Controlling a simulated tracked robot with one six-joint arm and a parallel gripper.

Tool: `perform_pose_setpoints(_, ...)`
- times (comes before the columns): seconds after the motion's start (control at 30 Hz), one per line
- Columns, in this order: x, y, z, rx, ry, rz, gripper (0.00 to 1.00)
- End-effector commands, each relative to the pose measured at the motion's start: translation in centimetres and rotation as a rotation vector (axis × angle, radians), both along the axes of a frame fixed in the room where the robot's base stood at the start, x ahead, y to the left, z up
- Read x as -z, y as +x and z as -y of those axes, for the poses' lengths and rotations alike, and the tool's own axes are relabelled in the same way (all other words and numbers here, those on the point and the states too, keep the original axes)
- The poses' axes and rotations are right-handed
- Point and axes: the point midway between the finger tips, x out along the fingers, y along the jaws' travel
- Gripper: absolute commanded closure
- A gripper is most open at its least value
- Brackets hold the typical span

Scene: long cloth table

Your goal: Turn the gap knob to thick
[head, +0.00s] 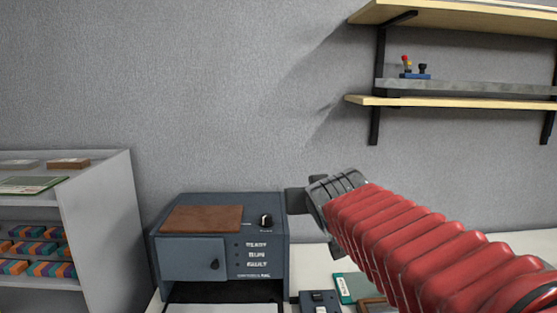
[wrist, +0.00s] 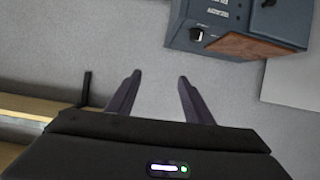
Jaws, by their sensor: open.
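A blue-grey machine (head: 188,252) stands on the table, with a brown panel on top and a small door on its front. The knob also shows in the wrist view (wrist: 197,34), near the machine's corner. My gripper (wrist: 158,76) is open and empty, its fingers pointing at bare wall, apart from the knob. In the head view it is mostly hidden behind my red arm, right of the machine.
A small dark box (head: 318,301) and a green-edged book (head: 345,287) lie on the table right of the machine. A wall shelf (head: 450,102) hangs at upper right. A white rack (head: 105,220) with coloured blocks stands at left. The wall above the machine is clear.

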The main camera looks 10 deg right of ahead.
Motion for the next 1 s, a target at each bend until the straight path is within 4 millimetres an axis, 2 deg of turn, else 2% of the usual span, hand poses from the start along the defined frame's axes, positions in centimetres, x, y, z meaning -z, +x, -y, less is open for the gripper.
perform_pose_setpoints(0.03, 1.3, -1.9, -0.3, 0.002, 0.004, -0.043, 0.53)
perform_pose_setpoints(0.27, 8.3, -10.3, -1.9, -0.010, 0.026, -0.262, 0.53)
perform_pose_setpoints(0.6, 18.2, -23.1, -5.3, -0.101, 0.069, -0.576, 0.53)
perform_pose_setpoints(0.7, 20.0, -25.6, -6.0, -0.129, 0.079, -0.636, 0.53)
perform_pose_setpoints(0.8, 21.0, -26.9, -6.4, -0.144, 0.085, -0.668, 0.53)
perform_pose_setpoints(1.0, 21.3, -27.3, -6.6, -0.149, 0.086, -0.679, 0.53)
